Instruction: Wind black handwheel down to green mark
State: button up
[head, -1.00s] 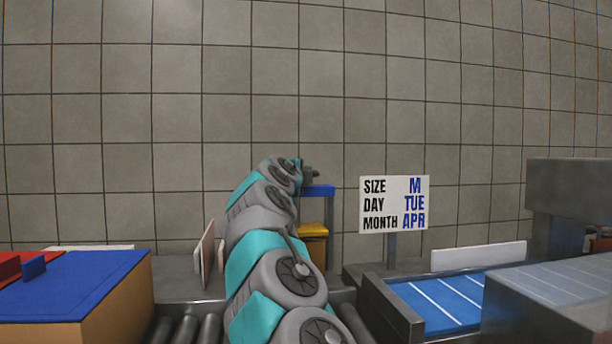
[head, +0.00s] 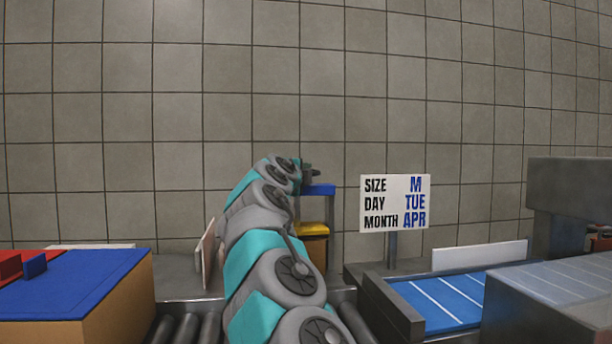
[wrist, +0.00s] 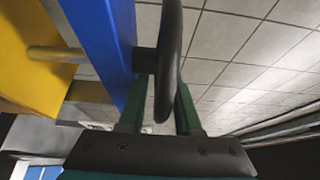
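The black handwheel (wrist: 170,55) stands edge-on in the wrist view, on a hub beside a blue post (wrist: 103,45). In the head view a blue crossbar (head: 318,190) sits above a yellow block (head: 313,229). My gripper (wrist: 160,100) has its two green fingers apart, one on each side of the wheel's lower rim. A gap shows between the left finger and the rim; contact on the right cannot be told. In the head view my gripper (head: 309,174) is small beside the crossbar top. No green mark can be made out.
A sign (head: 394,203) reads M, TUE, APR. A blue belt (head: 440,302) and grey machine housing (head: 550,300) lie at right. A blue-topped box (head: 70,285) stands at left. In the wrist view a tan rod (wrist: 55,54) crosses a yellow part (wrist: 25,75).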

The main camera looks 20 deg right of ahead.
jog(key=shift+s+a+f+b, duration=0.15)
jog(key=shift+s+a+b, duration=0.15)
jog(key=shift+s+a, duration=0.25)
jog(key=b+v, duration=0.1)
jog(key=v, duration=0.5)
jog(key=shift+s, duration=0.1)
